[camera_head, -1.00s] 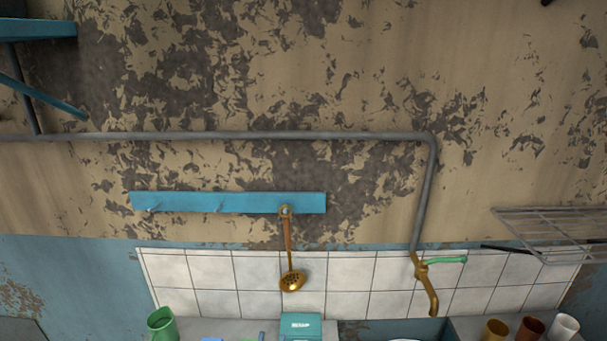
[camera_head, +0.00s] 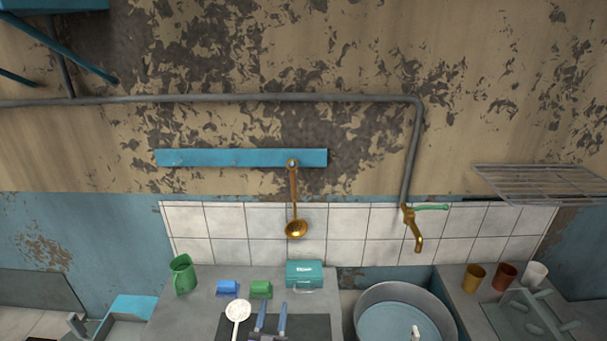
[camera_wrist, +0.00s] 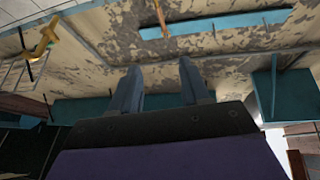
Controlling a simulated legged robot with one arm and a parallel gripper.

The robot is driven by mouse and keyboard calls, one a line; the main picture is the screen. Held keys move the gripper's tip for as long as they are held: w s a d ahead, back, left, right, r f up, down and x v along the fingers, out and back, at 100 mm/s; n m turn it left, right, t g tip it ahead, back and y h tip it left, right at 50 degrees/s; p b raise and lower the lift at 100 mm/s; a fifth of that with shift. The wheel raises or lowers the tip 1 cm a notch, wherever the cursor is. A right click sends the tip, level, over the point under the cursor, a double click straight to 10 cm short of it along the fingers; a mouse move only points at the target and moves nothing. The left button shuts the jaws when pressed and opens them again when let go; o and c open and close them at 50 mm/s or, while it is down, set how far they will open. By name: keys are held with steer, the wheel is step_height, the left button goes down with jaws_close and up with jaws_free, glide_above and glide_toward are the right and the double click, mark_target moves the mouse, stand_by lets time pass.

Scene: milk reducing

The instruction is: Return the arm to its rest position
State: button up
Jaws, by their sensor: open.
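Beyond the fingers is the peeling wall, seen upside down. Most of my arm is out of the head view.
A white round-headed utensil (camera_head: 238,311) lies left of my fingers. A large basin (camera_head: 367,300) stands right; several cups stand beyond.

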steer(key=w+d+m+g, duration=0.4)
steer(key=w+d+g, duration=0.3)
steer(key=w+g, duration=0.25)
steer(key=s+d+r+n+g+y, duration=0.1)
steer(key=s+d+r+g, duration=0.4)
steer(key=s, duration=0.9)
steer(key=s+d+r+n+g+y, duration=0.1)
steer(key=s+d+r+n+g, duration=0.2)
steer(key=s, duration=1.2)
steer(key=s+d+r+n+g+y+b, duration=0.1)
steer(key=s+d+r+g, duration=0.6)
steer(key=s, duration=0.8)
steer(key=shift+s+d+r+n, duration=0.15)
steer(key=shift+s+d+n, duration=0.05)
steer(key=shift+n, duration=0.5)
steer(key=shift+g, duration=0.25)
